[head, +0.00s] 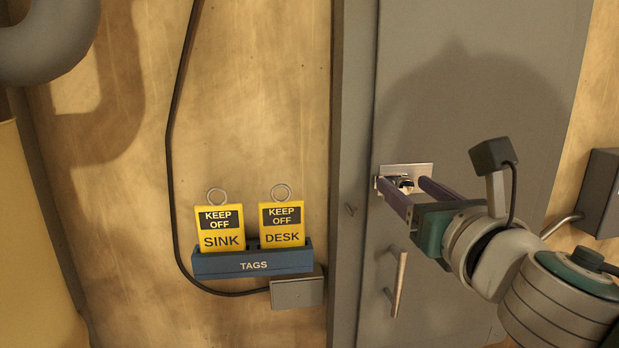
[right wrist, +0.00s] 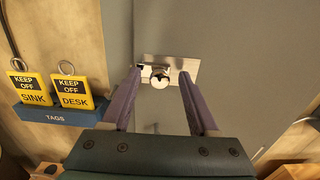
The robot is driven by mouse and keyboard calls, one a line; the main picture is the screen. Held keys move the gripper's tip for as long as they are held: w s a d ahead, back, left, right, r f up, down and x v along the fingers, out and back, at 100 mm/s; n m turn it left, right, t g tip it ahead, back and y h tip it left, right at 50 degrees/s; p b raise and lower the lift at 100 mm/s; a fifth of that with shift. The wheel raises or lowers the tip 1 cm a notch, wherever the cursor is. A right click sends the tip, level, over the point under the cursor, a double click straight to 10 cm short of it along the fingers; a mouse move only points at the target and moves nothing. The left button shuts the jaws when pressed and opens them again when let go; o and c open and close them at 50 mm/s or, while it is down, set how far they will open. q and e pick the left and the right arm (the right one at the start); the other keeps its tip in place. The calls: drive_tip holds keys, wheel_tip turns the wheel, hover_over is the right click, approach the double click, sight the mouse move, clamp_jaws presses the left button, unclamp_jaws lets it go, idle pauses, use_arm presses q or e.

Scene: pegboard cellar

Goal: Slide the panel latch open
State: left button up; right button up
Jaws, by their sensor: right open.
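The panel latch is a shiny metal plate (head: 425,170) on the grey panel door, near the door's left edge. It also shows in the right wrist view (right wrist: 178,63). A round knob (right wrist: 159,81) stands out from the plate. My right gripper (head: 403,182) is open, with its two purple fingers pointing at the latch. In the right wrist view the fingertips (right wrist: 160,74) lie one on each side of the knob, with gaps visible. Whether either finger touches the plate or knob I cannot tell. My left gripper is not in view.
A bar handle (head: 398,285) is on the door below the latch. A blue tag holder (head: 250,262) with two yellow tags (head: 222,228) is on the wall to the left. A black cable (head: 172,150) runs down beside it. A grey box (head: 603,193) is at the right.

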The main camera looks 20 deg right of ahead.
drive_tip(key=shift+w, duration=0.1)
clamp_jaws()
idle(0.5)
idle(0.9)
